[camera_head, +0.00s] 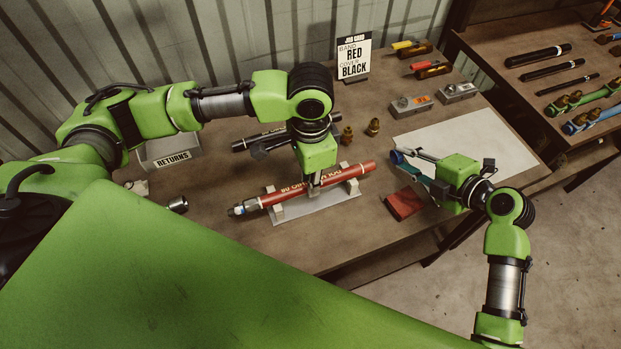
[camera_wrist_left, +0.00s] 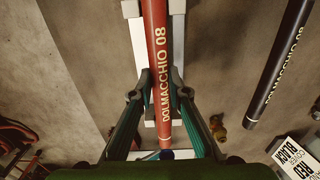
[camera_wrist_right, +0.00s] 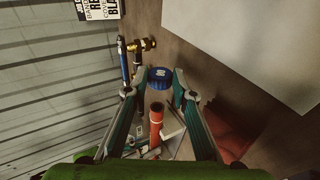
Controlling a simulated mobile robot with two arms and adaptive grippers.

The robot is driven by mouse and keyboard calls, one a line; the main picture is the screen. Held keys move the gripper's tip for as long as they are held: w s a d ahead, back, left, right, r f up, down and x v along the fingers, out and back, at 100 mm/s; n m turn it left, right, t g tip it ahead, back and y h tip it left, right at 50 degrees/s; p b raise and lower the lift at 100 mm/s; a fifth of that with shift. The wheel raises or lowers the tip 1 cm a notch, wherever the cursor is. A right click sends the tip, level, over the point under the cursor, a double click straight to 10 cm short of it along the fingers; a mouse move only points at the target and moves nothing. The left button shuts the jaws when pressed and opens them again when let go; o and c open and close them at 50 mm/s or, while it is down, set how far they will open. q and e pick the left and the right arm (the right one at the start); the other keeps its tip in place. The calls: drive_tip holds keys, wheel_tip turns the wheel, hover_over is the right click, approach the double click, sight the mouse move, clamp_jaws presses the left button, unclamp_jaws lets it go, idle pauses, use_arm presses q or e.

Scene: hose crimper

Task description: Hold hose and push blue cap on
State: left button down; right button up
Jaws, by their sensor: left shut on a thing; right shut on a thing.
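The red hose (camera_head: 280,196) lies across a pale cradle (camera_head: 318,207) on the bench. A metal fitting (camera_head: 240,209) is at its left end; its right end is bare. My left gripper (camera_head: 315,187) is shut on the red hose near the middle, from above; its fingers flank the lettered hose (camera_wrist_left: 161,70) in the left wrist view. My right gripper (camera_head: 403,157) is shut on the blue cap (camera_head: 397,157), just right of the hose's bare end and apart from it. In the right wrist view the cap (camera_wrist_right: 160,77) sits between the fingertips, with the open hose end (camera_wrist_right: 156,112) beyond.
A red block (camera_head: 404,203) lies below the right gripper. A black hose (camera_head: 258,139) and brass fittings (camera_head: 372,127) are behind the cradle. A sign (camera_head: 353,58) stands at the back. A white sheet (camera_head: 465,132) covers bare bench at right. The returns bin (camera_head: 170,153) is at left.

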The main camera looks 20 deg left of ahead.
drive_tip(key=shift+s+a, duration=0.1)
drive_tip(key=shift+s+a+r, duration=0.1)
drive_tip(key=shift+s+a, duration=1.35)
drive_tip(key=shift+s, duration=0.05)
drive_tip(key=shift+s+a, duration=0.7)
drive_tip(key=shift+s, duration=0.05)
idle(1.3)
drive_tip(key=shift+s+a, duration=0.2)
drive_tip(key=o, duration=0.8)
